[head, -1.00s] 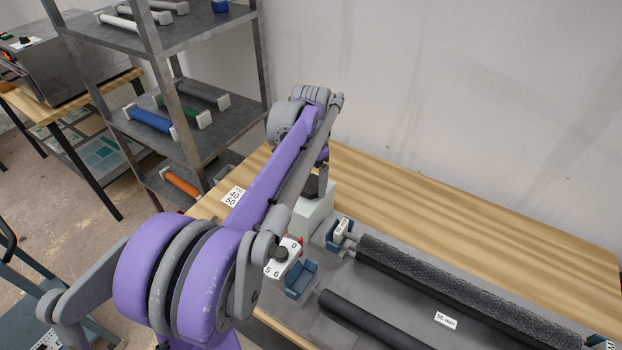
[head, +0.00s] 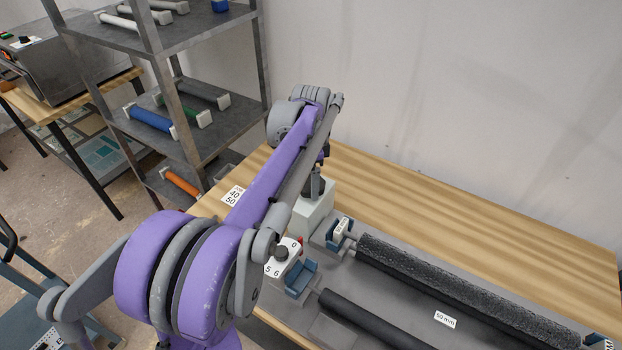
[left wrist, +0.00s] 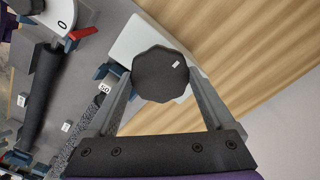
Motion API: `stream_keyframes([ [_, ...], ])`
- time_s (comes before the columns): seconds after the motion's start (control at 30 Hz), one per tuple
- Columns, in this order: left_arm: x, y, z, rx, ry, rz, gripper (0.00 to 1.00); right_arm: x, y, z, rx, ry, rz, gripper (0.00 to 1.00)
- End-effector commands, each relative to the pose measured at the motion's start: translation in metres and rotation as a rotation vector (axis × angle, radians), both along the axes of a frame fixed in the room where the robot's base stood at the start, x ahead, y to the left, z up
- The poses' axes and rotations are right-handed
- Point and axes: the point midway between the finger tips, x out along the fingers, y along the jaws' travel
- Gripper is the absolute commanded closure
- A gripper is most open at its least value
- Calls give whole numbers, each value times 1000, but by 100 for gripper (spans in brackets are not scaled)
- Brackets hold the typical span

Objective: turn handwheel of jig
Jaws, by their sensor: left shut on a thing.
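The handwheel (left wrist: 160,76) is a dark, many-sided knob with a small white mark, seen from above in the left wrist view. It sits on a pale housing box (left wrist: 137,45), which also shows in the head view (head: 313,213). My left gripper (left wrist: 161,80) has one finger on each side of the handwheel and is shut on it. In the head view my left gripper (head: 316,186) is small and partly hidden behind my arm. The jig's grey base (head: 400,310) carries a rough dark roller (head: 460,290). My right gripper is not in view.
A smooth black roller (head: 370,322) lies in front of the rough one. A white dial box (head: 281,260) with a red part stands beside a blue holder (head: 300,278). A metal shelf (head: 190,95) with coloured rollers stands left. The wooden table (head: 440,205) is clear behind the jig.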

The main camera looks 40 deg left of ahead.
Motion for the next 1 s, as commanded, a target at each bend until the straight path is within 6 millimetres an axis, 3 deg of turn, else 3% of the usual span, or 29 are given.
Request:
stream_keyframes([
  [0.3,0,0,0,1,-1,0,69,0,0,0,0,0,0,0],
  [0.33,0,0,0,1,-1,0,8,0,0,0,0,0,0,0],
  [0.4,0,0,0,1,-1,0,0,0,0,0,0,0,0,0],
  [0.73,0,0,9,1,-1,1,0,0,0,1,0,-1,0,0],
  [1.0,0,0,61,1,-1,1,0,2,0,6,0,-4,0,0],
])
